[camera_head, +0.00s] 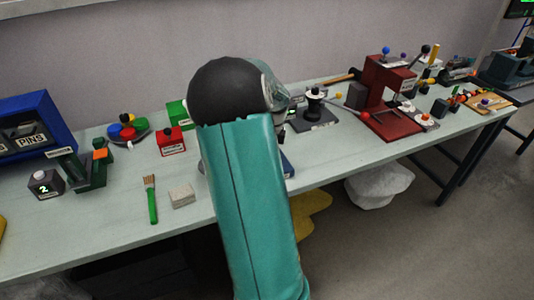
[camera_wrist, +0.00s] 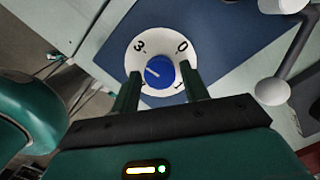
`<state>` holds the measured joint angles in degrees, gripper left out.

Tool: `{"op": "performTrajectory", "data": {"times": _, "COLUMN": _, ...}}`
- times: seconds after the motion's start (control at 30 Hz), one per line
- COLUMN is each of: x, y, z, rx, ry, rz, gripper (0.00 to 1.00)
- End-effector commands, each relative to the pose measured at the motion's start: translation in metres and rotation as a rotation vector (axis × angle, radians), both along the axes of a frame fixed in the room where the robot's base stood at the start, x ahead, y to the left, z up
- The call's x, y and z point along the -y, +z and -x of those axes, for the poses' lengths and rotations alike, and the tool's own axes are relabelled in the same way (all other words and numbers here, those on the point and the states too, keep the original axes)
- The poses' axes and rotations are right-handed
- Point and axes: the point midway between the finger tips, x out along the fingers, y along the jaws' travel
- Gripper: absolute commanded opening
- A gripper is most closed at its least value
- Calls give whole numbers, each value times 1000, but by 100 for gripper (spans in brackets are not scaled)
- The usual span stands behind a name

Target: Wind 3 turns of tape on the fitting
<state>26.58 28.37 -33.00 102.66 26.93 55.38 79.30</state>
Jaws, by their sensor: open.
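In the wrist view a blue knob (camera_wrist: 159,71) with a pale pointer line sits on a white round dial (camera_wrist: 140,45) marked with 3, 0 and a partly hidden 1. The dial is on a dark blue plate (camera_wrist: 225,35). My gripper (camera_wrist: 160,73) is open, with one dark green finger on each side of the knob. Whether the fingers touch it I cannot tell. In the head view my arm hides the gripper and the dial; only an edge of the blue plate (camera_head: 288,167) shows. I cannot make out a fitting or tape.
On the bench, a green brush (camera_head: 152,203), a grey block (camera_head: 182,195) and a red box (camera_head: 171,142) lie left of my arm. A red press (camera_head: 386,112) stands to the right.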

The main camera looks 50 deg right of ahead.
Motion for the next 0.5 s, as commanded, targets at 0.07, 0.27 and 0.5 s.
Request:
{"op": "performTrajectory", "data": {"times": 0.07, "x": 0, "y": 0, "z": 0, "rx": 0, "ry": 33, "rz": 0, "gripper": 45}}
{"op": "performTrajectory", "data": {"times": 0.27, "x": 1, "y": 0, "z": 0, "rx": -1, "ry": 252, "rz": 0, "gripper": 45}}
{"op": "performTrajectory", "data": {"times": 0.5, "x": 1, "y": 0, "z": 0, "rx": 0, "ry": 409, "rz": -2, "gripper": 45}}
